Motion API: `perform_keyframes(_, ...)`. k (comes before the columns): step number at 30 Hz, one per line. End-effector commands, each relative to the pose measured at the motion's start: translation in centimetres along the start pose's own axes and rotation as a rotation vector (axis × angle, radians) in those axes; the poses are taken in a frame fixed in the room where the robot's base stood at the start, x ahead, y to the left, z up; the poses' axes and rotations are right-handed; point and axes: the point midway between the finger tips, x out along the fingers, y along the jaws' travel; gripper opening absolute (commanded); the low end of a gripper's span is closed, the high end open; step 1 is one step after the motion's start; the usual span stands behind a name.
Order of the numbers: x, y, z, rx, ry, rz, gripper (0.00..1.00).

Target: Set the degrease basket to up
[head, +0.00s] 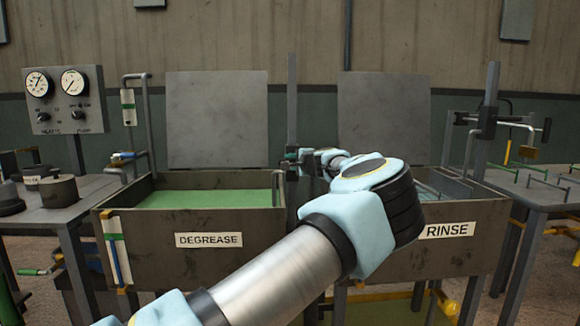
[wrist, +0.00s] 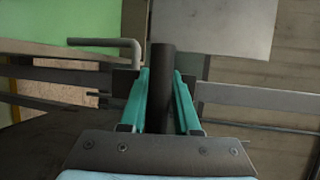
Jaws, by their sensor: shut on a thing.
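The degrease tank (head: 190,240) stands left of centre, with green liquid (head: 205,199) inside and its lid raised behind. No basket shows clearly above the liquid. My gripper (head: 297,158) is small in the head view, beside the upright post (head: 292,110) between the two tanks. In the wrist view my gripper (wrist: 161,85) has its teal fingers on both sides of a dark round handle (wrist: 162,62) and is shut on it. Whether the handle joins the degrease basket is hidden.
The rinse tank (head: 445,240) stands to the right, partly behind my arm. A gauge panel (head: 63,98) and a side bench with pots (head: 60,190) are at left. A rack table (head: 550,190) is at right. A bent grey pipe (wrist: 110,43) is close left of my gripper.

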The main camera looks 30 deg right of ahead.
Motion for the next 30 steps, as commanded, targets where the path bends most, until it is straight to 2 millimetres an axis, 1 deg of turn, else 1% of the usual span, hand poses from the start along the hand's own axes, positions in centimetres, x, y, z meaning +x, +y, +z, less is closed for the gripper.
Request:
perform_keyframes(1,-0.5,-2.5,0.0,-0.008,0.008,-0.013,0.00)
perform_keyframes(3,-0.8,-4.1,0.1,-0.009,0.008,-0.015,0.00)
perform_keyframes(9,-1.6,-8.6,0.5,-0.009,0.009,-0.015,0.00)
perform_keyframes(15,-2.3,-12.2,0.8,-0.006,0.008,-0.016,0.00)
perform_keyframes(18,-2.6,-13.4,0.9,-0.007,0.008,-0.015,0.00)
perform_keyframes(21,-2.7,-14.3,0.9,-0.005,0.008,-0.015,0.00)
perform_keyframes(30,-2.9,-15.1,1.0,-0.003,0.008,-0.016,0.00)
